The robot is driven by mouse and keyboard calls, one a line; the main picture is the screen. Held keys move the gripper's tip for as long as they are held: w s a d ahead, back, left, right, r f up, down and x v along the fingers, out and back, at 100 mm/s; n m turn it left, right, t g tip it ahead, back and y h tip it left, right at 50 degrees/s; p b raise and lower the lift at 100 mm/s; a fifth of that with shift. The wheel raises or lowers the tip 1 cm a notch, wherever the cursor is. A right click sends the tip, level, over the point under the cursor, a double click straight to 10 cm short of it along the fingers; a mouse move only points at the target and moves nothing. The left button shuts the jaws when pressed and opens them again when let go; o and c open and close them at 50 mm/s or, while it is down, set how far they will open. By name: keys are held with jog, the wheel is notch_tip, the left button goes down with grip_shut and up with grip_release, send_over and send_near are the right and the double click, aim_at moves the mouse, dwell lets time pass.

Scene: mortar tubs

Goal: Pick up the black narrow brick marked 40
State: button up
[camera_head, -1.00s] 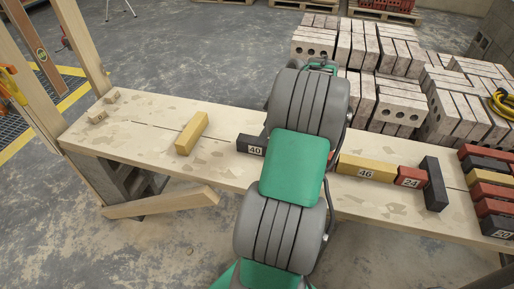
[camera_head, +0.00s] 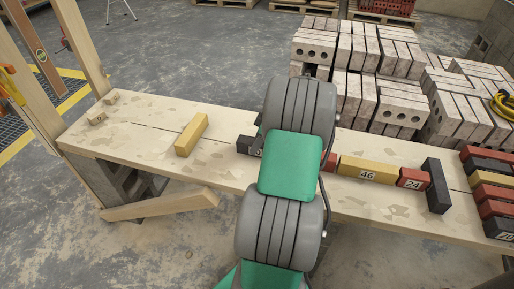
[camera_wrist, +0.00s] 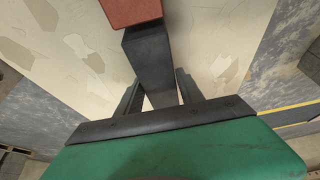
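The black narrow brick (camera_head: 243,145) lies on the wooden bench in the head view, mostly hidden behind my arm. Its white label is only partly visible now. In the wrist view the black brick (camera_wrist: 150,62) runs between the two fingers of my gripper (camera_wrist: 157,77). The gripper is open, with a finger on each side of the brick. A strip of bench shows between the left finger and the brick, so that finger is apart from it. In the head view my arm hides most of the gripper.
A red brick (camera_wrist: 131,11) sits at the black brick's far end in the wrist view. On the bench (camera_head: 140,130) are a yellow brick (camera_head: 191,135) to the left, and yellow brick 46 (camera_head: 352,168), red brick 24 (camera_head: 411,179) and a black brick (camera_head: 437,186) to the right.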

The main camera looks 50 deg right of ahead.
grip_shut()
jog(key=shift+r, duration=0.1)
dwell(0.5)
